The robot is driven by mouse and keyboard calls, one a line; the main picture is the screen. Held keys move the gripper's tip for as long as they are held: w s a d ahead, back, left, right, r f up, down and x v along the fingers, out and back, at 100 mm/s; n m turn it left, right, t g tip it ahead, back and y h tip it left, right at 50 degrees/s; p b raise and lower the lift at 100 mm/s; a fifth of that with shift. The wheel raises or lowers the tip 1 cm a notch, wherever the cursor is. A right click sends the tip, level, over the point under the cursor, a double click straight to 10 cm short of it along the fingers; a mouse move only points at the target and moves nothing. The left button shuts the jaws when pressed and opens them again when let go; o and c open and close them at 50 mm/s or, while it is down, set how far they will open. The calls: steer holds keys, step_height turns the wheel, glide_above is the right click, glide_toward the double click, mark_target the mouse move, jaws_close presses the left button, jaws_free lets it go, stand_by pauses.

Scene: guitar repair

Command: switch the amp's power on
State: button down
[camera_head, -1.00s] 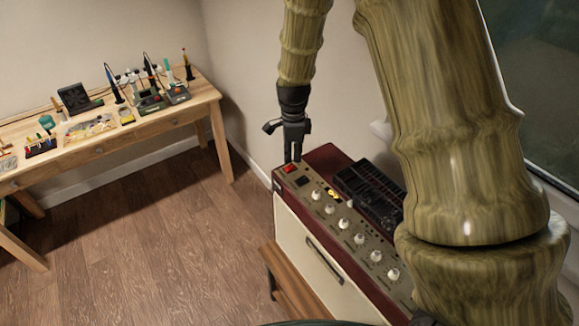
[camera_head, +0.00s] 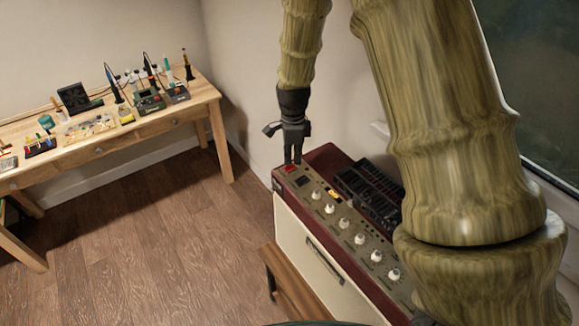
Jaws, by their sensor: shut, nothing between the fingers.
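The amp (camera_head: 318,250) has a dark red case, a cream front and a control panel on top with a row of white knobs (camera_head: 345,223). It stands at the lower middle of the head view. A red power switch (camera_head: 290,169) sits at the panel's far left end. My gripper (camera_head: 293,161) is shut and empty, pointing down. Its fingertips are right at the switch and hide part of it. I cannot tell whether they touch it or which way the switch is tipped.
A black device (camera_head: 368,190) lies on top of the amp, right of the panel. A wooden bench (camera_head: 285,285) is at the amp's front. A workbench (camera_head: 200,97) with tools stands at the back left. Wooden floor (camera_head: 150,230) between is clear. A window is at right.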

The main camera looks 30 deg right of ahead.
mark_target(293, 165)
steer(key=shift+f, duration=0.65)
stand_by(0.5)
steer(key=shift+s+r, duration=0.1)
steer(key=shift+r+p, duration=2.55)
steer(key=shift+r, duration=0.9)
